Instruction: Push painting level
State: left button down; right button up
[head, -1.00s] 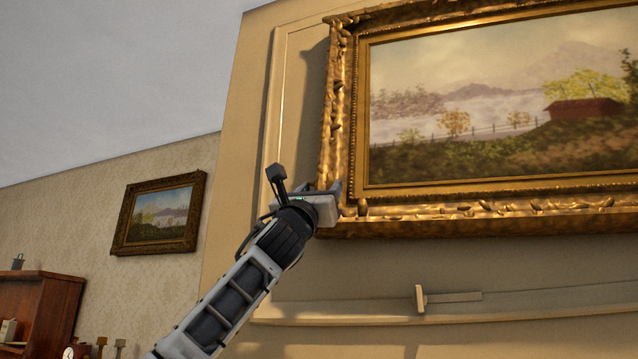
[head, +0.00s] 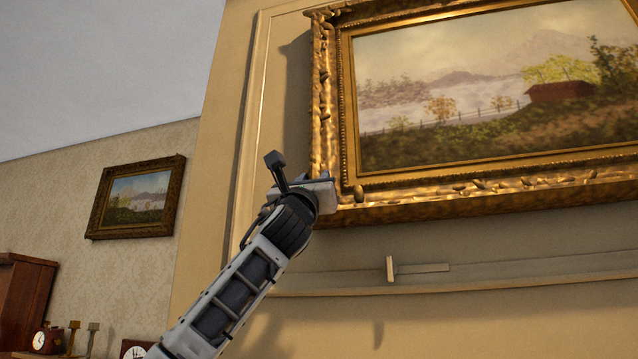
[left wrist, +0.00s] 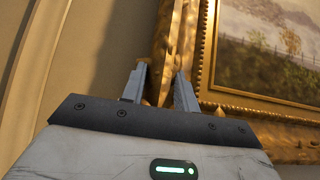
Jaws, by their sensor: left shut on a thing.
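The large painting (head: 480,90) hangs on the tan wall in a thick gilt frame (head: 330,110). Its top and right parts are cut off in the head view. Its lower edge rises to the right in the picture, a little more steeply than the ledge below. My left gripper (head: 326,186) is at the frame's lower left corner and shut on it. In the left wrist view, the two fingers (left wrist: 160,90) stand on either side of the frame's left edge (left wrist: 172,45). The contact itself is partly hidden. My right gripper is not in view.
A pale ledge (head: 520,280) with a small bracket (head: 390,269) runs below the painting. A smaller framed painting (head: 138,198) hangs on the left wall. A brown cabinet (head: 22,300), a clock (head: 46,340) and candlesticks are at lower left. Bare wall lies left of the frame.

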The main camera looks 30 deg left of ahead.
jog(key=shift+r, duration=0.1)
pick_arm(q)
jog(key=c, duration=1.1)
grip_release()
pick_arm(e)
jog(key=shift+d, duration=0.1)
pick_arm(q)
jog(key=shift+o, duration=0.2)
jog(key=shift+f, duration=0.1)
jog(key=b+v, duration=0.6)
jog(key=v, duration=1)
jog(key=shift+b, duration=0.4)
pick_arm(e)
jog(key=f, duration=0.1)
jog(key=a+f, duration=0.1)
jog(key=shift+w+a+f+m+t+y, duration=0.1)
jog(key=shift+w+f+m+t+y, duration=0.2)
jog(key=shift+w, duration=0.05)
